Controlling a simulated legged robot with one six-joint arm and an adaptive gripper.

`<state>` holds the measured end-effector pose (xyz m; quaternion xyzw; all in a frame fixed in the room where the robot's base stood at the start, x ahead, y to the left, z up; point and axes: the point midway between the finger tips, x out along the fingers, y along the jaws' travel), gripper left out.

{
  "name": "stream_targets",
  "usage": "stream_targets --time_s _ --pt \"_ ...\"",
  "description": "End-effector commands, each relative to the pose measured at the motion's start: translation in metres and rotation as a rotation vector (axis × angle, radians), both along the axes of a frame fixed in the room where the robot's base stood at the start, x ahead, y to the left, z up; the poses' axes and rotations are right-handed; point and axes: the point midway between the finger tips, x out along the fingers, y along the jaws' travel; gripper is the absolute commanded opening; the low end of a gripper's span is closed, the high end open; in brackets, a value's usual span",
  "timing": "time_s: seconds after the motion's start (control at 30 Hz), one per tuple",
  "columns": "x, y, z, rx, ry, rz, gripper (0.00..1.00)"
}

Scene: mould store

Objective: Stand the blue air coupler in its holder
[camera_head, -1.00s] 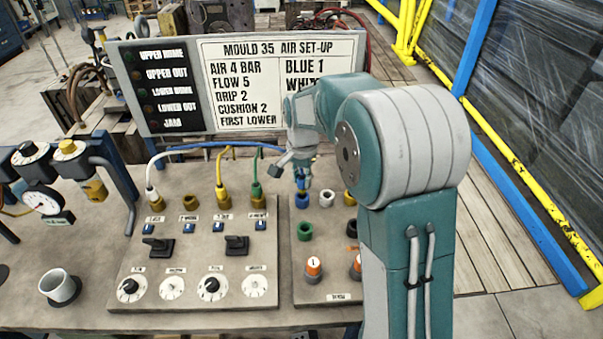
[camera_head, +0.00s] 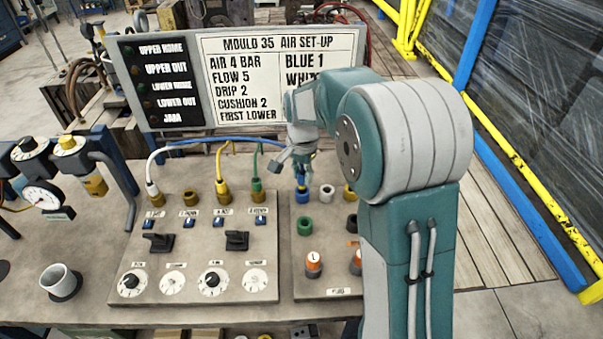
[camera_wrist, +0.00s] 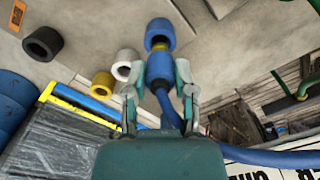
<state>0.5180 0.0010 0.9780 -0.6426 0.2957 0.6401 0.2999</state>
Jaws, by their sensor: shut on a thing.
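My gripper (camera_wrist: 158,95) is shut on the blue air coupler (camera_wrist: 159,66), with a brass-coloured part and a blue hose trailing from it. In the wrist view the coupler's tip lines up with the dark opening of the blue ring holder (camera_wrist: 160,30). I cannot tell whether the tip is inside or just above the opening. In the head view my gripper (camera_head: 301,168) is over the blue holder (camera_head: 302,195) at the back left of the right-hand plate, pointing down. The coupler is largely hidden between the fingers there.
A white holder (camera_head: 327,193) stands just right of the blue one, and a green holder (camera_head: 305,225) in front. White, yellow and green connectors with hoses stand left on the switch panel (camera_head: 200,262). A sign board (camera_head: 283,122) rises behind. A grey cup (camera_head: 60,281) sits far left.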

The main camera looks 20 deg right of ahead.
Motion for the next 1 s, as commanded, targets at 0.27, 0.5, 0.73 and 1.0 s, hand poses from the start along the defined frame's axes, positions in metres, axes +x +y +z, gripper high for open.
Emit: stream_targets --time_s 0.27,0.5,0.73,1.0 --pt "0.0 0.0 -0.002 0.0 0.0 0.0 0.0" --pt "0.0 0.0 -0.002 0.0 0.0 0.0 0.0" --pt "0.0 0.0 -0.005 0.0 0.001 0.0 0.0" --pt "0.0 0.0 -0.011 0.0 0.0 0.0 0.0"
